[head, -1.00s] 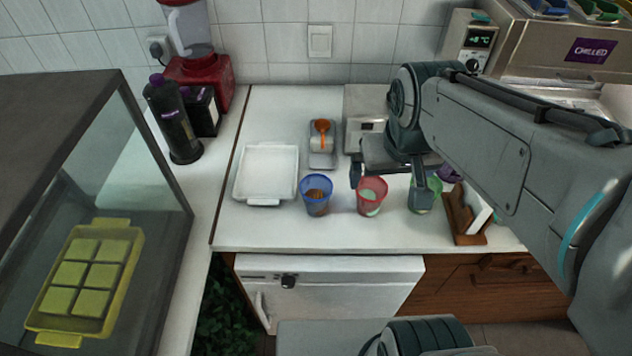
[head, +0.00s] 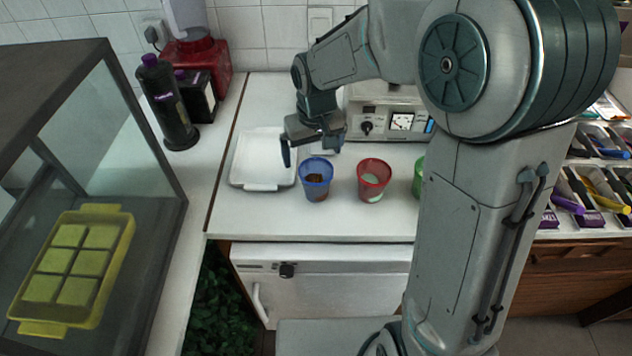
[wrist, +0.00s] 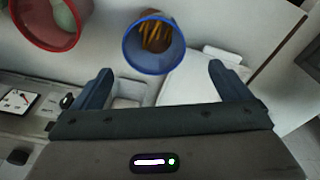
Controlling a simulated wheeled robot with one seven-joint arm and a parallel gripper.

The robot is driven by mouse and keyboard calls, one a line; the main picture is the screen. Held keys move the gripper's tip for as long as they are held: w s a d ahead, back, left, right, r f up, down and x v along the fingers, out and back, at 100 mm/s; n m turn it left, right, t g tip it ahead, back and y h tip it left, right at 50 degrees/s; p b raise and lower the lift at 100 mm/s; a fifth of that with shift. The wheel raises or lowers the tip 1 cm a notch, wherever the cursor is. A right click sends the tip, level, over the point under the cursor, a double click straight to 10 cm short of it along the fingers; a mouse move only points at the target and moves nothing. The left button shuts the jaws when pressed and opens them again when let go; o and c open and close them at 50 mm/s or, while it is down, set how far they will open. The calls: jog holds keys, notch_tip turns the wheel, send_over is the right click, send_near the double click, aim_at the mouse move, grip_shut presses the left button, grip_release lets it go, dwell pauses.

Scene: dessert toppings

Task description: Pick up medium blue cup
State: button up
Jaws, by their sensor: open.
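The blue cup (head: 316,180) stands upright on the white counter, between the white tray and the red cup. It has brown contents. My gripper (head: 311,152) is open and empty, just behind and above the blue cup in the head view. In the wrist view the blue cup (wrist: 153,45) lies ahead of the two spread fingers (wrist: 156,85), roughly centred between them, and brownish-orange sticks or pieces show inside it. The fingers do not appear to touch the cup.
A red cup (head: 373,181) stands right of the blue cup, and a green cup (head: 418,178) is partly hidden by my arm. A white tray (head: 262,184) lies to the left. A machine with dials (head: 388,128) stands behind. The counter in front is clear.

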aim_at(316, 175)
jog(key=f, duration=0.3)
jog(key=shift+w+f, duration=0.2)
jog(key=f, duration=0.3)
jog(key=f+p, duration=0.1)
jog(key=shift+d+f, duration=0.35)
jog(key=shift+d, duration=0.05)
jog(key=shift+f, duration=0.35)
jog(key=c, duration=1.1)
